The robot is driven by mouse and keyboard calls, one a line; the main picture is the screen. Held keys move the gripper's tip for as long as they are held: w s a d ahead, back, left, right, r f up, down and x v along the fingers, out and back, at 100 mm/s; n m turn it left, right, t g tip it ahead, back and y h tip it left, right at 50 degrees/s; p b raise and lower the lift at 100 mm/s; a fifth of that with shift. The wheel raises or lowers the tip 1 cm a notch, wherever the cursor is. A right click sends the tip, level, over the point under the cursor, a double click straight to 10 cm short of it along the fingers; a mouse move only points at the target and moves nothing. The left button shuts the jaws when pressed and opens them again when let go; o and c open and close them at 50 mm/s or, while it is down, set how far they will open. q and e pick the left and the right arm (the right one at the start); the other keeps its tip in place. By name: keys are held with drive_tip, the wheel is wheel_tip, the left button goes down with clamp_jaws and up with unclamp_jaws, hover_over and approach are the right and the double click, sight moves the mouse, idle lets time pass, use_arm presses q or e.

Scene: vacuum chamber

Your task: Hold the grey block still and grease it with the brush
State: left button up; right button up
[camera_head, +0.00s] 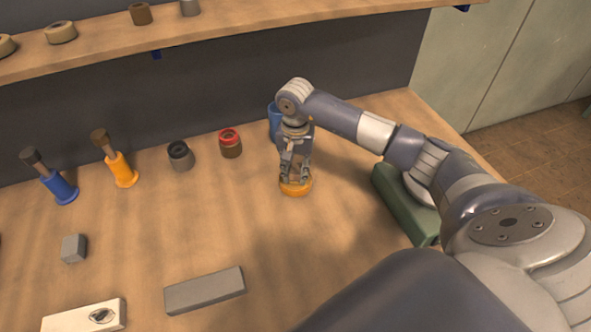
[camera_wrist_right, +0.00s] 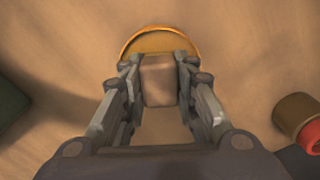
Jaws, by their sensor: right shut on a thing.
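A small grey block (camera_head: 73,248) lies at the left of the bench, and a longer grey bar (camera_head: 205,290) lies at the front. I cannot tell which one the task means. Two upright brush-like tools, one blue (camera_head: 60,188) and one orange (camera_head: 121,170), have dark tops and stand at the back left. My right gripper (camera_head: 295,180) points down at a low round orange thing (camera_head: 297,188). In the wrist view it is shut on a brown piece (camera_wrist_right: 158,80), with the orange rim (camera_wrist_right: 160,40) behind. I cannot tell whether these are joined. My left gripper is out of view.
A dark grey pot (camera_head: 180,155) and a red-ringed brown pot (camera_head: 230,143) stand at the back. A blue object (camera_head: 274,122) is partly behind my wrist. A green box (camera_head: 404,205) lies under my right arm. A white box (camera_head: 85,316) is front left. Mid-bench is clear.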

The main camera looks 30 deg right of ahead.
sight(295, 169)
drive_tip(key=shift+r+p, duration=0.45)
drive_tip(key=shift+r, duration=0.25)
drive_tip(key=shift+r+p, duration=1.3)
drive_tip(key=shift+r, duration=1.5)
drive_tip(key=shift+a, duration=0.1)
drive_tip(key=s+a+r+n, duration=0.8)
drive_tip(key=s+a+r, duration=0.2)
drive_tip(key=s+a, duration=0.3)
drive_tip(key=shift+s+a+n, duration=0.2)
drive_tip(key=shift+s+n, duration=0.2)
drive_tip(key=shift+s, duration=0.55)
